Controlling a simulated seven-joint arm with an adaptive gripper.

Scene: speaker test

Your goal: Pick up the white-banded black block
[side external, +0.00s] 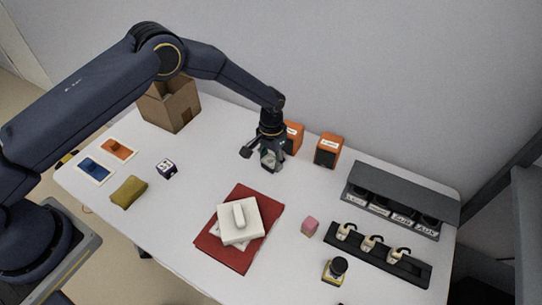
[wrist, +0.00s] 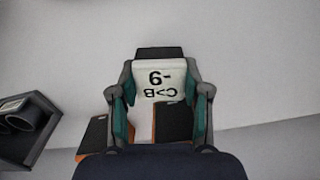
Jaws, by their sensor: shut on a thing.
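My gripper (side external: 269,156) is above the back middle of the white table, in front of the orange-and-black boxes. It is shut on a white-banded black block (wrist: 160,66). In the wrist view, my gripper (wrist: 160,90) has teal pads against both sides of the block. The block's broad white band carries upside-down black lettering, and a black end shows above it. In the side view the block is small and partly hidden by the fingers.
Two orange-and-black boxes (side external: 328,152) stand behind and right of my gripper. A cardboard box (side external: 171,108) is at the back left. A red book (side external: 216,254) bears a white stack. A patterned cube (side external: 167,169), pink cube (side external: 310,227) and grey rack (side external: 402,196) stand apart.

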